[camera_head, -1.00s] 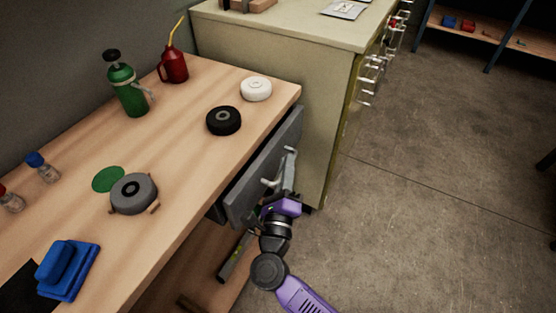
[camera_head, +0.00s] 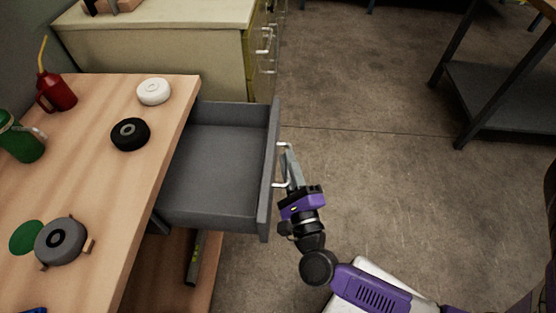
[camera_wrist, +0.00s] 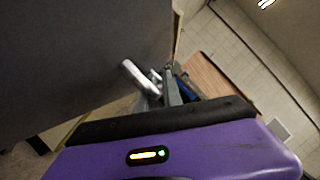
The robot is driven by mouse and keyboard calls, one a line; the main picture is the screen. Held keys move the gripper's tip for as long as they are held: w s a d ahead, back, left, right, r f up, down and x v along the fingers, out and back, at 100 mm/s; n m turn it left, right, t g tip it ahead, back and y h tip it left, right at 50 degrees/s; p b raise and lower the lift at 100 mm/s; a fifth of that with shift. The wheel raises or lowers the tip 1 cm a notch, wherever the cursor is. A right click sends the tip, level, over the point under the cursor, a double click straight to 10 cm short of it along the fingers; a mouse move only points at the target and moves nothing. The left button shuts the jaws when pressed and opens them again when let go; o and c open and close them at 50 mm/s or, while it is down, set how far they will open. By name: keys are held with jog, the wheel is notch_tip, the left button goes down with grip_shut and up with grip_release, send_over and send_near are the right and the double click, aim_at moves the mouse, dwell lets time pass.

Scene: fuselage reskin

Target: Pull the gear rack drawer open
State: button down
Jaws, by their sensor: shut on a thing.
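The grey drawer (camera_head: 212,165) stands far out from the wooden workbench (camera_head: 95,120) in the head view, and the part of its inside that shows looks empty. My gripper (camera_head: 286,168) is shut on the silver drawer handle (camera_head: 282,146) on the front panel (camera_head: 268,180). In the wrist view the dark drawer front (camera_wrist: 80,50) fills the left side, and the handle (camera_wrist: 138,78) shows close to my finger (camera_wrist: 172,88). The exact contact between finger and handle is partly hidden.
On the bench are a white roll (camera_head: 154,92), a black roll (camera_head: 130,134), a grey round part (camera_head: 61,241), a red oil can (camera_head: 58,92) and a green bottle (camera_head: 20,140). A beige cabinet (camera_head: 150,55) stands behind. The floor (camera_head: 370,160) to the right is clear.

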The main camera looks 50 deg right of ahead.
jog(key=shift+f, duration=0.1)
jog(key=c, duration=1.8)
grip_release()
jog(key=shift+o, duration=0.2)
jog(key=v, duration=0.8)
jog(key=shift+w, duration=0.1)
